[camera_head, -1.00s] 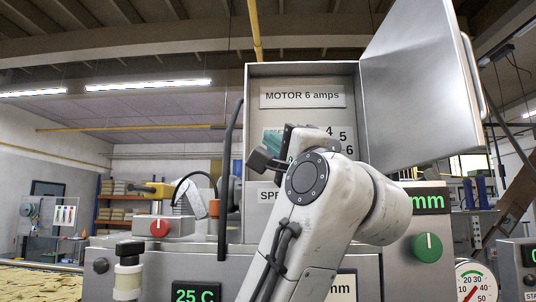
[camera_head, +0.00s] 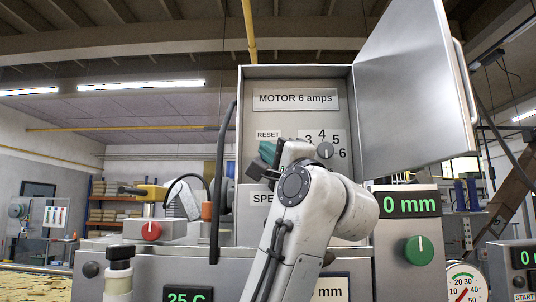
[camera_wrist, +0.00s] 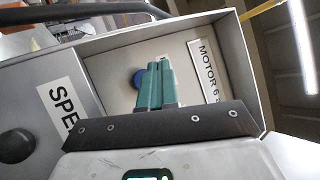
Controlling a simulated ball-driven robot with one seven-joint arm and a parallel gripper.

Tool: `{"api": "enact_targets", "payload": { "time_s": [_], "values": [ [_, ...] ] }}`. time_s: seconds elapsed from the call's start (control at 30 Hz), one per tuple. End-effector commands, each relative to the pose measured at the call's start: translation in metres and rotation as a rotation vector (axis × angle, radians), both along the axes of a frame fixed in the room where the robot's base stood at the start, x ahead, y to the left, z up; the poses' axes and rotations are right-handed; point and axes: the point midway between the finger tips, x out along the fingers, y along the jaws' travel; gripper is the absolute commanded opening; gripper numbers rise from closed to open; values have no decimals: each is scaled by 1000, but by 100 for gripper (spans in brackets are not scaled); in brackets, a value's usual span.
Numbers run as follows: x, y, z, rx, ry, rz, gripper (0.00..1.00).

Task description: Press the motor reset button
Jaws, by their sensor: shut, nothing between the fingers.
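The open grey motor cabinet (camera_head: 295,75) carries a MOTOR 6 amps label (camera_head: 296,100) and a RESET label (camera_head: 268,134) above my gripper. In the head view my gripper (camera_head: 266,153) is in front of the panel just below the RESET label, hiding what lies there. In the wrist view a blue round button (camera_wrist: 138,78) shows on the panel, partly behind the left side of the green fingers. My gripper (camera_wrist: 159,66) is shut and empty, its fingers pointing at the panel close beside the button. I cannot tell whether they touch anything.
The cabinet door (camera_head: 415,90) stands open to the right. A numbered dial (camera_head: 325,150) is right of my gripper. A red knob (camera_head: 151,230) is at left, a green knob (camera_head: 418,250) at right. A dark cable (camera_head: 222,170) runs up the cabinet's left side.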

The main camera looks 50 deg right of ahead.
Motion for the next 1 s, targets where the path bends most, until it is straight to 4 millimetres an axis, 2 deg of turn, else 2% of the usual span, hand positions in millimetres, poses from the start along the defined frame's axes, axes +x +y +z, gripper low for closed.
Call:
{"api": "enact_targets", "payload": {
  "time_s": [0.3, 1.0],
  "values": [
    [15, -19, 0, 0, 0, 0, 0],
    [16, -20, 0, 0, 0, 0, 0]
  ]
}}
